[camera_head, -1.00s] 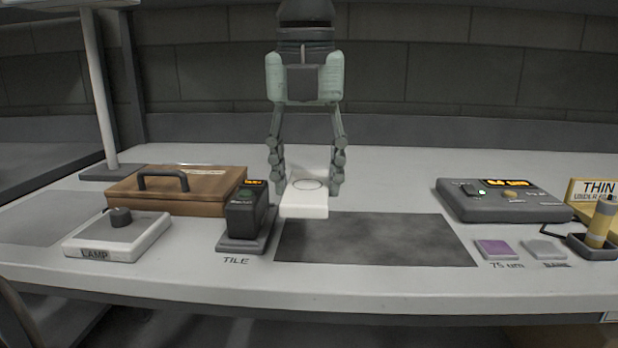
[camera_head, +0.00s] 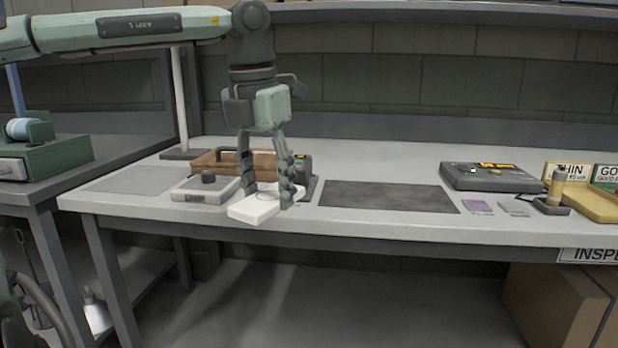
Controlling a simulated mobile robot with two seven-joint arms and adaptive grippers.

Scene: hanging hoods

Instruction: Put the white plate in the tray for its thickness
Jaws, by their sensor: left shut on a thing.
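The white plate (camera_head: 253,208) is a small pale slab with a faint ring on its top. My left gripper (camera_head: 268,196) is shut on it and holds it near the bench's front edge, in front of the lamp box and the tile stand. A yellow tray marked THIN (camera_head: 588,206) stands at the far right of the bench. My right gripper does not show.
A lamp box (camera_head: 205,189), a brown case (camera_head: 222,162) and the partly hidden tile stand (camera_head: 305,172) are around my gripper. A dark mat (camera_head: 388,197) lies clear mid-bench. The grey gauge (camera_head: 492,178), a purple square (camera_head: 478,205) and a yellow cylinder (camera_head: 556,188) are at right.

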